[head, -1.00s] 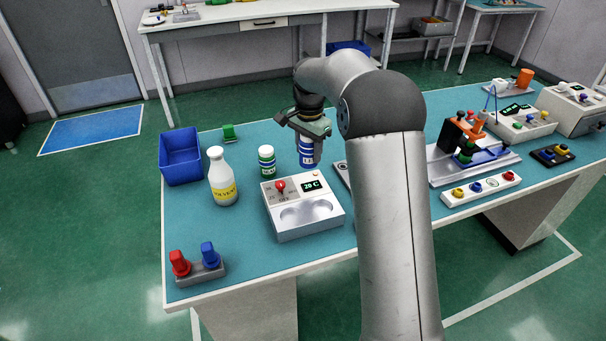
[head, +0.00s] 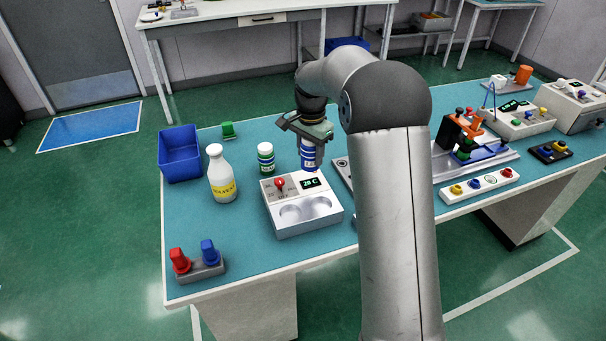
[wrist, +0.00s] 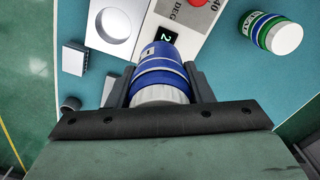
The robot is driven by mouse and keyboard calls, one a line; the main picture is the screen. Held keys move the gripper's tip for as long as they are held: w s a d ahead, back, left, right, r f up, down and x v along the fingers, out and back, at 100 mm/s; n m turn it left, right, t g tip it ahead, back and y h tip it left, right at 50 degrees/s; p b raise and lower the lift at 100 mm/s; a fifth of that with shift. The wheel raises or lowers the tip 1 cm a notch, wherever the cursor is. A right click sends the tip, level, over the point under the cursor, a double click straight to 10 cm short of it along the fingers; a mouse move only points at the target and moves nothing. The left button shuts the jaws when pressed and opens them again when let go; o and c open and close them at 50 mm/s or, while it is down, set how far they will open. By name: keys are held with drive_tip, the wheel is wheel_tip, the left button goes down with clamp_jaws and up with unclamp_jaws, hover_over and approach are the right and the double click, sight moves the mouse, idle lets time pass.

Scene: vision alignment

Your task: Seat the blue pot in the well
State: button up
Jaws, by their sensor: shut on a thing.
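The blue pot (head: 310,157) has a blue body with white bands. My gripper (head: 311,142) is shut on it and holds it upright behind the white heater box (head: 275,223). In the wrist view the pot (wrist: 160,64) sits between both fingers of my gripper (wrist: 159,78), its pale cap towards the camera. One well (wrist: 114,25) shows in the wrist view, apart from the pot. The gap under the pot is hard to judge.
A green-banded pot (head: 265,159) and a white solvent bottle (head: 221,176) stand left of the held pot. The box carries a red knob (head: 281,184) and a display (head: 311,184). A blue bin (head: 181,157) is at the back left. The table's front left is mostly clear.

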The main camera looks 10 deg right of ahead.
drive_tip(key=s+d+f+p, duration=0.1)
drive_tip(key=s+d+p, duration=0.1)
drive_tip(key=s, duration=0.5)
drive_tip(key=b, duration=0.3)
hover_over(321, 208)
drive_tip(key=shift+f, duration=2.4)
drive_tip(key=shift+f, duration=0.2)
drive_tip(key=shift+f+b, duration=0.45)
drive_tip(key=shift+f, duration=0.15)
drive_tip(key=shift+f, duration=0.1)
drive_tip(key=shift+f+b, duration=0.35)
drive_tip(key=shift+f, duration=0.3)
